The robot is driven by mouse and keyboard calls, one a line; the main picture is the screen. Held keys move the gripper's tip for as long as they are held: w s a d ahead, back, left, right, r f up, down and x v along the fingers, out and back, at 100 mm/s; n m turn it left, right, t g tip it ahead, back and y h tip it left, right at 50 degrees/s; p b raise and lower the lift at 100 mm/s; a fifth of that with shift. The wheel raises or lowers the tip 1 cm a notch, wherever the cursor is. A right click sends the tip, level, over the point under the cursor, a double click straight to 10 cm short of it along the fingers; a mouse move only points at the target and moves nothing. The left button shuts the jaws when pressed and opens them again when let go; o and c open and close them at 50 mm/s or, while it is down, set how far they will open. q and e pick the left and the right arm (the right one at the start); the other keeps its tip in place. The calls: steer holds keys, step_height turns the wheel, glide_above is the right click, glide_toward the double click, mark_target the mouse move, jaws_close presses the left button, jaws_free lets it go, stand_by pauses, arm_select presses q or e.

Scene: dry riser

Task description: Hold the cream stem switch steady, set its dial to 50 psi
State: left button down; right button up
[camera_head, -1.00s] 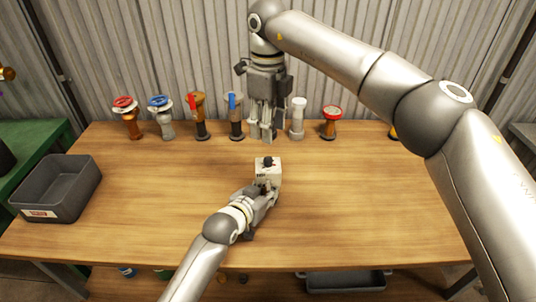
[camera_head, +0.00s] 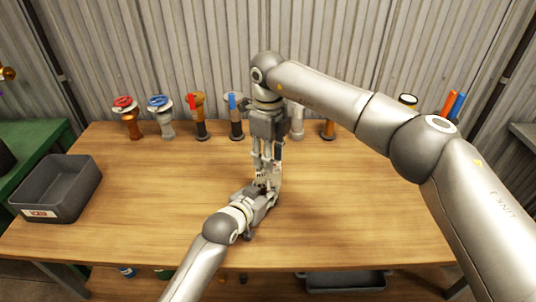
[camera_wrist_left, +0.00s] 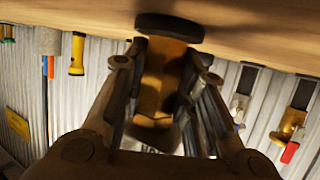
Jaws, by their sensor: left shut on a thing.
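The cream stem switch (camera_head: 272,172) stands on the table in the middle, mostly hidden by my grippers. Its dial is covered in the head view, so its setting cannot be read. My left gripper (camera_head: 264,188) is shut on the switch's stem from the near side. In the left wrist view, upside down, the fingers (camera_wrist_left: 158,95) close around the brassy stem (camera_wrist_left: 156,88) above its dark round base (camera_wrist_left: 170,27). My right gripper (camera_head: 267,168) points straight down over the top of the switch, fingers at the dial. Whether it grips the dial cannot be told.
A row of valves stands along the back, among them a red-wheel valve (camera_head: 126,113), a blue-wheel valve (camera_head: 162,113) and a blue-lever valve (camera_head: 235,115). A grey bin (camera_head: 58,188) sits at the left. The tabletop (camera_head: 360,205) right of the switch is clear.

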jaws_close()
steer(key=shift+m, duration=0.4)
steer(key=shift+o, duration=1.6)
jaws_free()
steer(key=shift+r, duration=0.1)
step_height(320, 180, up, 12)
